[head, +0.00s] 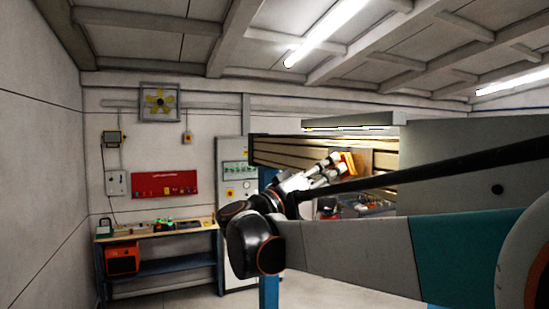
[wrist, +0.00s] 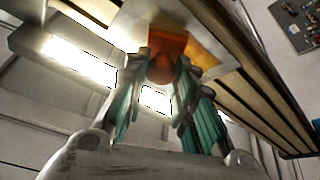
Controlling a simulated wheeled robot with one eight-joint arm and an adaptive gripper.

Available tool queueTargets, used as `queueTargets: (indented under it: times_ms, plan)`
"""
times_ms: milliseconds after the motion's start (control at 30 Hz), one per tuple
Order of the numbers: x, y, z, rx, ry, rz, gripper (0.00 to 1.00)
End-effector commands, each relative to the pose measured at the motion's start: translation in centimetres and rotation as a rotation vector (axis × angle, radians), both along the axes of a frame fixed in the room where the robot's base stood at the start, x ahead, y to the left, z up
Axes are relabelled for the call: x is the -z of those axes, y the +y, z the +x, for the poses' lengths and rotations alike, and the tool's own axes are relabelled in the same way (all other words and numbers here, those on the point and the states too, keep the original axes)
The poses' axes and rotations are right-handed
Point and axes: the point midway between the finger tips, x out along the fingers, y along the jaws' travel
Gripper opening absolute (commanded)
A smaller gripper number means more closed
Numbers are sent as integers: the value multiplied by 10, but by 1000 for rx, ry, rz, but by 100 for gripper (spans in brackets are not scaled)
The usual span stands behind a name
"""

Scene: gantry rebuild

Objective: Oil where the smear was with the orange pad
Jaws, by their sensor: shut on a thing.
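My gripper (head: 332,168) is raised in front of a slatted wooden panel (head: 282,150) and is shut on the orange pad (head: 347,162). In the wrist view, the two teal-and-grey fingers (wrist: 164,90) close around the pad's reddish-orange grip (wrist: 161,68). The pad's flat yellow-orange part (wrist: 205,50) spreads beyond the fingertips, beside the dark-edged slats (wrist: 262,95). I cannot tell whether the pad touches the panel. No smear can be made out; the pad and fingers hide part of the panel.
A lit hood (head: 350,121) overhangs the panel. Small parts (head: 365,208) lie below, partly behind my arm. A grey cabinet (head: 232,190) and a workbench (head: 160,231) with an orange box (head: 122,259) stand at the back left. Floor at the left is clear.

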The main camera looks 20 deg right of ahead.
Motion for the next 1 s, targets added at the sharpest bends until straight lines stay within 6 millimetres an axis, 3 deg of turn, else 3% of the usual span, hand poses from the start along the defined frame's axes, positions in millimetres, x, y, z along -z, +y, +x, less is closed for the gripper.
queueTargets:
  times_ms: [733,1000]
  plan:
    - [0,-11,0,-1,0,0,0]
    - [0,-11,-16,-1,0,0,0]
